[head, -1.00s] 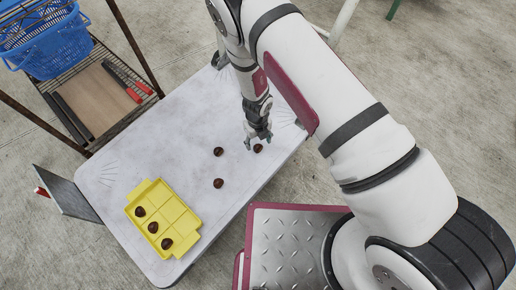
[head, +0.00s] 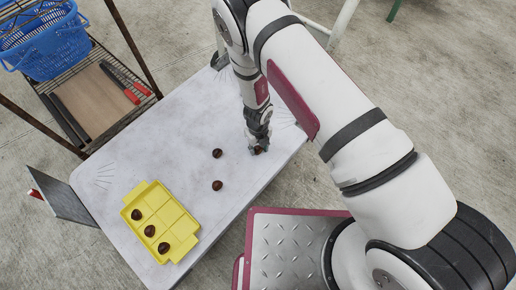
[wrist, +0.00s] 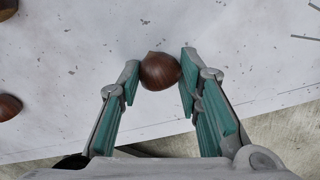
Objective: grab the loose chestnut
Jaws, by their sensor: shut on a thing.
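My gripper (head: 258,148) is low at the right part of the white table (head: 180,120). Its teal-padded fingers, clear in the wrist view (wrist: 160,78), are shut on a brown chestnut (wrist: 160,71), which sits between the fingertips. In the head view this chestnut (head: 259,150) is partly hidden by the gripper. Two other loose chestnuts lie to its left on the table, one higher (head: 217,153) and one lower (head: 217,185). A yellow crate with compartments (head: 184,222) stands at the lower left and holds three chestnuts along its left side.
A wire shelf (head: 95,90) with a blue basket (head: 50,45) and red-handled tools (head: 131,96) stands beyond the table's left edge. A dark panel (head: 62,210) juts out at the table's left end. The table's middle is mostly clear.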

